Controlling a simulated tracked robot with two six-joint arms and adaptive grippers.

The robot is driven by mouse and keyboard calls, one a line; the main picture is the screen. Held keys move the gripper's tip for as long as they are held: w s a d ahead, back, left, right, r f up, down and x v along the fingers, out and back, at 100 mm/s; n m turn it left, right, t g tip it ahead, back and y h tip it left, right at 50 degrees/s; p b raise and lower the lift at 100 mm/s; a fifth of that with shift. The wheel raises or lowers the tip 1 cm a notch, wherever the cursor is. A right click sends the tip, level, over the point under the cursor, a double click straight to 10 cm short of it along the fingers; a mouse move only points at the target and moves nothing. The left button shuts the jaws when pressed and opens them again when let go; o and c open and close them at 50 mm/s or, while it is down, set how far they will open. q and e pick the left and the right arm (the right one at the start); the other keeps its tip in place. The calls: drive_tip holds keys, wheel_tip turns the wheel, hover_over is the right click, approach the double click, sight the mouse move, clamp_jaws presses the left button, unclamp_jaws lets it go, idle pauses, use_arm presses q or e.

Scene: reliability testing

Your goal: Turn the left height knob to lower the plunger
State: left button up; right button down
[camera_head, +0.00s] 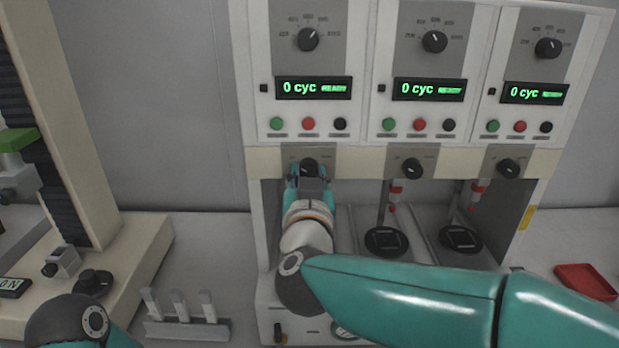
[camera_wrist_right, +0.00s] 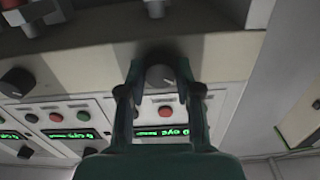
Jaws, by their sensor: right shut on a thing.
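The left height knob (camera_head: 309,167) is a black dial on the beige band of the tester, below the leftmost display. My right gripper (camera_head: 309,176) reaches up to it from below, its fingers shut on the knob. In the right wrist view the knob (camera_wrist_right: 160,77) sits between the two fingertips of my right gripper (camera_wrist_right: 159,80). The left station's plunger is hidden behind my right arm in the head view. A part of my left arm shows at the lower left; its gripper is outside the frame.
The middle knob (camera_head: 412,168) and right knob (camera_head: 508,169) sit on the same band, with red-tipped plungers (camera_head: 397,188) below. A white rack (camera_head: 187,328) stands at the front left. A red tray (camera_head: 587,282) lies at the right. A beige column machine (camera_head: 75,130) stands left.

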drive_tip(key=m+b, duration=0.3)
drive_tip(key=m, duration=0.3)
drive_tip(key=shift+f, duration=0.15)
drive_tip(key=m+b, duration=0.3)
drive_tip(key=m, duration=0.3)
drive_tip(key=m+b, duration=0.6)
drive_tip(key=m, duration=0.5)
drive_tip(key=shift+f+b, duration=0.15)
drive_tip(key=shift+b, duration=0.15)
drive_tip(key=shift+m, duration=0.3)
drive_tip(key=c, duration=0.8)
unclamp_jaws()
drive_tip(key=shift+r, duration=0.2)
